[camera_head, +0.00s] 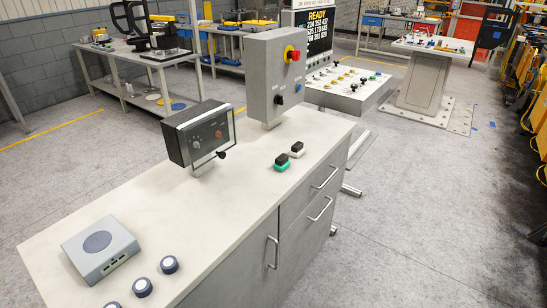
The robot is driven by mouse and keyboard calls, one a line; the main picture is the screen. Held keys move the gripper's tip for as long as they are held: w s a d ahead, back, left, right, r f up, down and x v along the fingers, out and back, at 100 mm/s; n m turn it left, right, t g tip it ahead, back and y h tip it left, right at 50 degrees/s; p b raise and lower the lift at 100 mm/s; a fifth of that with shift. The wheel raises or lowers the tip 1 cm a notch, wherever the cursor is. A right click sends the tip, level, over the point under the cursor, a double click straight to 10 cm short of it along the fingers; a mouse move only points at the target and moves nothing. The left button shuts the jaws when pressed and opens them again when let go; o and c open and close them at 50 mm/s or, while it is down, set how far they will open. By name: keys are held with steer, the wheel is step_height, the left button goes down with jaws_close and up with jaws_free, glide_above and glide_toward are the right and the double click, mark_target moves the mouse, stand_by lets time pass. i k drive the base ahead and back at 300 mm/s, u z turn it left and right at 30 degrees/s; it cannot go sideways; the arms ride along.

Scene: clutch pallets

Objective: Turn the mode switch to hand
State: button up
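A grey upright control box (276,70) stands at the back of the light-topped cabinet. It carries a red emergency button (293,55) on a yellow base, a black rotary switch (279,100) and a small blue button (298,88). A dark box with a clear front cover (198,132) stands in front of it. Behind the cover are small knobs, and a black knob or handle (221,154) sits at its lower edge. I cannot read labels, so I cannot tell which control is the mode switch or its setting. My gripper is not in view.
The cabinet top (130,235) also holds a grey box (100,248), several round dark-blue knobs (169,264), and two black-topped blocks, one green-based (282,162), one white-based (297,150). Drawer handles (322,209) protrude at the right. A sloped button console (350,88) stands behind.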

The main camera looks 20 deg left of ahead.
mark_target(279, 100)
steer(key=u, duration=4.4)
steer(key=i, duration=0.05)
steer(key=z, duration=3.35)
